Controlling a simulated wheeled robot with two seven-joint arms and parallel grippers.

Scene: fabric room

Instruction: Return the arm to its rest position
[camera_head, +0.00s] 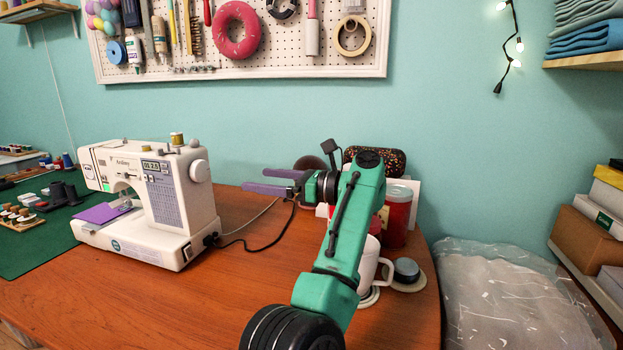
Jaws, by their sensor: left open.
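My left gripper (254,180) has two purple fingers that are spread apart with nothing between them. It points left above the back of the wooden table (235,285), to the right of the sewing machine (152,200). My green left arm (345,235) reaches up from the bottom middle to the gripper and hides part of the things behind it. My right gripper is not in view.
Behind my arm stand a white mug (368,262), a red jar (397,215) and a dark patterned case (378,158). A dark round-topped item (406,268) sits at the right edge. The table between machine and arm is mostly clear, crossed by cables.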

